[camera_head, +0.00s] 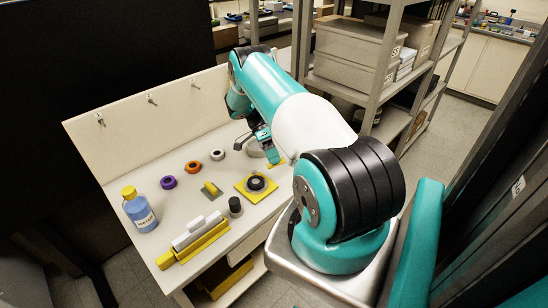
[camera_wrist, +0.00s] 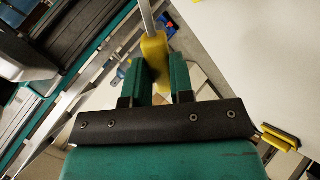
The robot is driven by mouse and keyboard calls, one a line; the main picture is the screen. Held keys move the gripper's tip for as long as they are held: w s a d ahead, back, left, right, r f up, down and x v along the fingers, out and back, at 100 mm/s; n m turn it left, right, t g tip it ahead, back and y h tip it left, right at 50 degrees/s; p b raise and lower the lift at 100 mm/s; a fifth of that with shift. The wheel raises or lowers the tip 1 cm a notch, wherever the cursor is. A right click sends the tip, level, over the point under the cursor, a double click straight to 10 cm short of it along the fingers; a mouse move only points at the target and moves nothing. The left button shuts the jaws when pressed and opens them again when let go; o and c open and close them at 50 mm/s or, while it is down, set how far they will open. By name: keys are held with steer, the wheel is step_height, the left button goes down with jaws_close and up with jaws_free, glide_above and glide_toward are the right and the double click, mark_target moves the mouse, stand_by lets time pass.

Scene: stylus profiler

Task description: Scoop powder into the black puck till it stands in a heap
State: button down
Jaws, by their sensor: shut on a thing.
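My gripper (camera_wrist: 168,82) is shut on a yellow handle (camera_wrist: 154,55) with a thin pale metal shaft beyond it, seen in the wrist view; the scoop end is out of frame. In the head view my gripper (camera_head: 266,146) is over the back right of the bench, partly behind my arm. A round pale dish (camera_head: 254,150) there is partly hidden by it; I cannot see any powder. A dark round puck (camera_head: 256,183) sits on a yellow square base, nearer the front. Its fill is too small to tell.
A dark-topped cylinder (camera_head: 235,206) stands just left of the yellow base. Shelving (camera_head: 370,75) stands behind.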

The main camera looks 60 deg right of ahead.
steer(key=b, duration=0.2)
steer(key=shift+d+f+b, duration=0.1)
steer(key=shift+f+b, duration=0.25)
steer(key=shift+b, duration=0.05)
steer(key=b, duration=0.3)
steer(key=shift+t+h+b, duration=0.3)
steer(key=shift+h+b, duration=0.1)
steer(key=shift+s+a+r+t+h+b, duration=0.1)
steer(key=shift+a+r+t+h+b, duration=0.25)
steer(key=shift+b, duration=0.7)
steer(key=shift+r, duration=0.2)
steer(key=shift+f+n+t+h+b, duration=0.3)
steer(key=shift+t+h+b, duration=0.2)
steer(key=shift+b, duration=0.5)
steer(key=shift+s+a+r+t+h+b, duration=0.15)
steer(key=shift+r+t+h+b, duration=0.1)
steer(key=shift+h+b, duration=0.35)
steer(key=shift+r, duration=0.15)
